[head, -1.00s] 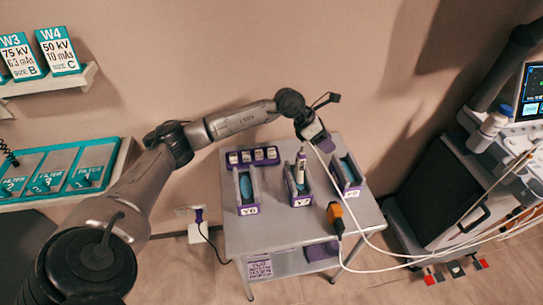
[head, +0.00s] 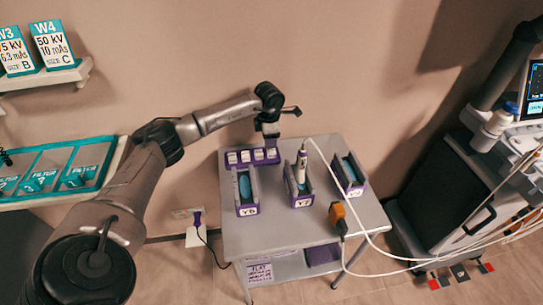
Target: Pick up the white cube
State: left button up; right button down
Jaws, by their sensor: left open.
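Several small white cubes (head: 245,156) sit in a row in a purple rack (head: 252,166) at the back left of the grey table. The rightmost white cube (head: 271,154) lies just below my left gripper (head: 271,139). My left gripper points down over the right end of the rack, open and empty. The fingertips are small and dark here, and I cannot tell whether they touch the cube. My right gripper is out of view.
The grey table (head: 290,228) also holds three purple-edged holders, the left one labelled Y6 (head: 247,210). A white probe (head: 302,165) stands in the middle holder. An orange connector (head: 338,215) and white cables lie at the right front. The table's left front is clear.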

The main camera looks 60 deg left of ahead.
aim_at(270, 151)
pick_arm(q)
jog(key=shift+f, duration=0.65)
notch_tip(270, 151, down, 4)
jog(key=shift+w+f+b, duration=0.1)
jog(key=shift+f+b, duration=0.05)
jog(key=shift+b, duration=1.1)
jog(key=shift+f, duration=0.45)
jog(key=shift+c, duration=0.7)
jog(key=c, duration=0.5)
jog(key=shift+c, duration=0.2)
jog(key=shift+r, duration=0.15)
